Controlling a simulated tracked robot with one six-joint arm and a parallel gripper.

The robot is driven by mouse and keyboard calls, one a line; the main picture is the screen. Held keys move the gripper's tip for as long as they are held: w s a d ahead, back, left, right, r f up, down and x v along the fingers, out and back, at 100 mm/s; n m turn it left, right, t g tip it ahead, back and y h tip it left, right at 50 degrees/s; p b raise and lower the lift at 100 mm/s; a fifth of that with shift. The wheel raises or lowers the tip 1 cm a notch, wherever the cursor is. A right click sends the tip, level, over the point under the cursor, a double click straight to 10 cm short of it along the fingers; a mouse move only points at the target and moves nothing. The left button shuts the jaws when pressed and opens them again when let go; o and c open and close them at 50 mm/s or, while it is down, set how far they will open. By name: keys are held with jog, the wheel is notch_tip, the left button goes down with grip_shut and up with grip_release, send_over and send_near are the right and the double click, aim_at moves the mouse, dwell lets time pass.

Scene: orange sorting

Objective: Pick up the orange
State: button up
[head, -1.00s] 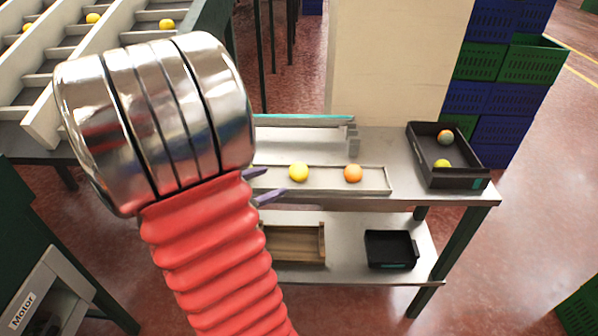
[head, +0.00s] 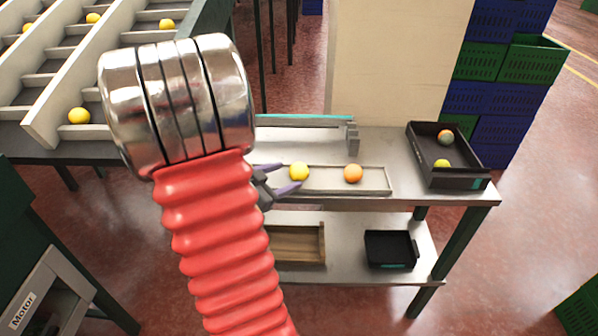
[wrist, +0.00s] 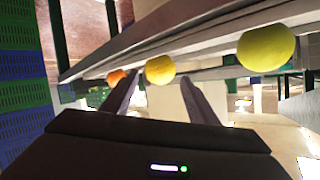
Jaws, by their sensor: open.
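The orange (head: 353,173) lies on the right part of a shallow tray (head: 378,190) on the table. A yellow fruit (head: 299,171) lies to its left in the same tray. My gripper (head: 288,178) is open and empty just left of the yellow fruit, with its fingers pointing right. In the wrist view, the yellow fruit (wrist: 160,70) shows between my open fingers (wrist: 158,84), and the orange (wrist: 117,77) is farther off to the left. I cannot tell whether a finger touches the yellow fruit. Another yellow fruit (wrist: 266,48) shows at the wrist view's upper right.
A black crate (head: 470,181) with two fruits stands at the table's right end. A wooden crate (head: 300,245) and a black box (head: 390,250) sit on the lower shelf. Stacked crates (head: 530,60) stand behind right. A sloped conveyor (head: 45,120) is at the left.

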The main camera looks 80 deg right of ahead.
aim_at(293, 173)
jog(key=shift+x, duration=2.45)
jog(key=shift+c, duration=0.5)
jog(key=shift+r, duration=0.1)
jog(key=c, duration=0.8)
